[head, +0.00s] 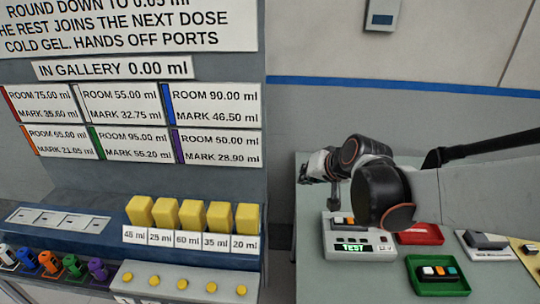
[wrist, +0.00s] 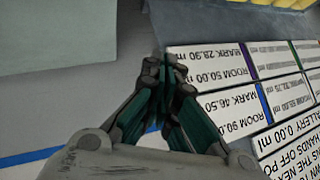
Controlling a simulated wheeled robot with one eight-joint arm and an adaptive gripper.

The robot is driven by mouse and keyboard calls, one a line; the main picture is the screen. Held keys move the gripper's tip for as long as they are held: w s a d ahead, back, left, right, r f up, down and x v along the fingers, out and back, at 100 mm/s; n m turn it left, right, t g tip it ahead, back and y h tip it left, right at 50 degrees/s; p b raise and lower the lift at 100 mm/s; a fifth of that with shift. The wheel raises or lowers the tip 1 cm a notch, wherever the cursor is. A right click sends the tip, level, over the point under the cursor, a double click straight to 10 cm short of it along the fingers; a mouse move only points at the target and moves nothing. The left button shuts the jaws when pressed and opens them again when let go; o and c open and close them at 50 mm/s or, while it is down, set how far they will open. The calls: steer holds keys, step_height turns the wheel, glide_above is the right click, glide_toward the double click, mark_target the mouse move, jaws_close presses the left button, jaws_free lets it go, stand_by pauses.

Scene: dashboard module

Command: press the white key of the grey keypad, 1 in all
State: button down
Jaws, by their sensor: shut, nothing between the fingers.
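A light grey device (head: 375,250) with a lit green display reading TEST stands on the table at the right in the head view. A small keypad (head: 344,219) with orange and pale keys sits on its top, partly hidden by my arm. I cannot tell from colour alone which one is the grey keypad. My gripper (head: 304,174) is above the table's far left part, behind and left of the TEST device, apart from both keypads. In the wrist view my gripper (wrist: 163,72) is shut and empty.
A red tray (head: 420,240) and a grey block (head: 486,240) on a white base stand right of the TEST device. A panel with labels (head: 215,105), yellow blocks (head: 192,213) and coloured knobs (head: 49,262) fills the left. My arm crosses above the table.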

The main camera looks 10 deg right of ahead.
steer(key=w+d+f, duration=0.2)
steer(key=d+f, duration=0.1)
steer(key=d, duration=0.2)
steer(key=m+y+b, duration=0.1)
glide_above(341, 218)
step_height(341, 218, down, 6)
steer(key=shift+r, duration=0.15)
step_height(341, 218, down, 9)
steer(key=b, duration=0.7)
steer(key=shift+r, duration=0.1)
stand_by(0.8)
steer(key=shift+f+b, duration=0.4)
steer(key=shift+b, duration=0.05)
